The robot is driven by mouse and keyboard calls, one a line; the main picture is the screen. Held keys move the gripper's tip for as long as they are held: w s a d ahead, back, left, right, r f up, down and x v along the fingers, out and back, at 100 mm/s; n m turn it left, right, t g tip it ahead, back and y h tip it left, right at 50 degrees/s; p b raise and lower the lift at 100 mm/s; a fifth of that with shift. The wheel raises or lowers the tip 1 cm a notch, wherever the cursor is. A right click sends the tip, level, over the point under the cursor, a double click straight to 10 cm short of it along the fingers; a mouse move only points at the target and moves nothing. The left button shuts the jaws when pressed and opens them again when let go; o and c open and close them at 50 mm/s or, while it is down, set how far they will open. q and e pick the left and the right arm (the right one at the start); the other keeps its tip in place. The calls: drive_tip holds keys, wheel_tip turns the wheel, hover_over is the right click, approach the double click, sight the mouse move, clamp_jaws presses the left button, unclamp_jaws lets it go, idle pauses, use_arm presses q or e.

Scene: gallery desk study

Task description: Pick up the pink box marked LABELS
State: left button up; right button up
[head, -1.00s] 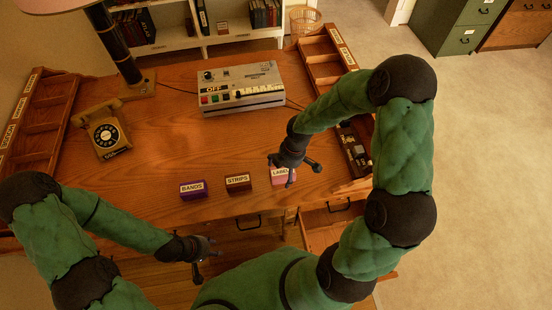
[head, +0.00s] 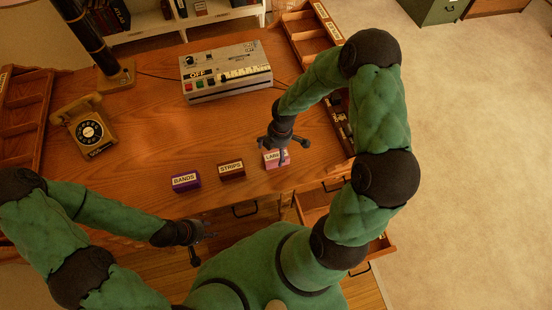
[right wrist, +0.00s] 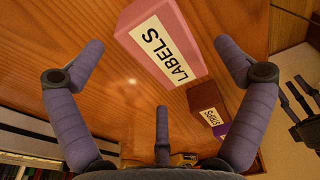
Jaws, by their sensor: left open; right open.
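The pink box marked LABELS (head: 271,159) sits on the wooden desk near its front edge, partly hidden in the head view by my right gripper (head: 280,147). In the right wrist view the pink box (right wrist: 160,45) lies ahead, between and beyond the spread fingers of my right gripper (right wrist: 155,60). The right gripper is open and empty. I see no clear contact with the box. My left gripper (head: 203,246) is open and empty, low in front of the desk's front edge.
A brown STRIPS box (head: 231,169) and a purple BANDS box (head: 186,181) stand left of the pink box. A grey machine (head: 228,75) and a telephone (head: 86,128) are further back. Wooden trays (head: 310,40) line the right side. An open drawer (head: 315,205) is below.

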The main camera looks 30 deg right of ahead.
sight(275, 153)
wheel_tip(275, 153, down, 3)
drive_tip(key=shift+w+a+f+b, duration=0.1)
drive_tip(key=shift+f+b, duration=0.05)
drive_tip(key=shift+b, duration=0.3)
drive_tip(key=c, duration=1.2)
drive_tip(key=shift+c, duration=0.2)
